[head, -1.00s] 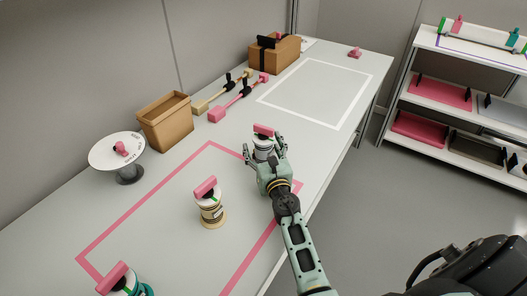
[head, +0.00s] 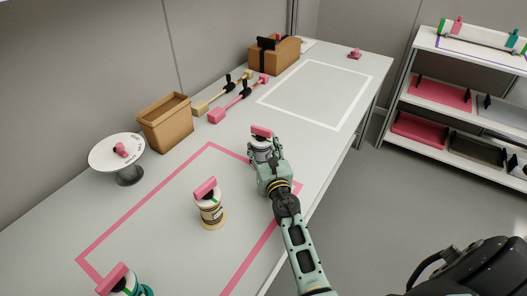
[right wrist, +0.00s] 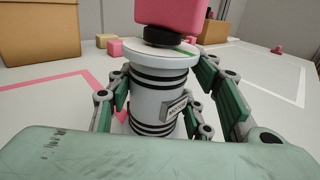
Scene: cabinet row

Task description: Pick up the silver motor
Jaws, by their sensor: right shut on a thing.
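The silver motor (head: 260,153) is a grey-white cylinder with dark bands, a label and a pink block on top. It stands upright at the far right corner of the pink outline on the table. My right gripper (head: 264,160) is shut on it. In the right wrist view, the green fingers sit on both sides of the motor (right wrist: 158,95). A gold-coloured motor (head: 211,212) with a pink top stands inside the outline. A teal motor (head: 126,283) with a pink top is at the bottom left. My left gripper is not in view.
A round white stand (head: 112,152), an open brown bin (head: 166,122) and a brown box (head: 273,55) stand along the wall. Gold and pink tools (head: 240,98) lie between them. A white outline (head: 318,94) beyond is empty. Shelves (head: 460,100) stand at right.

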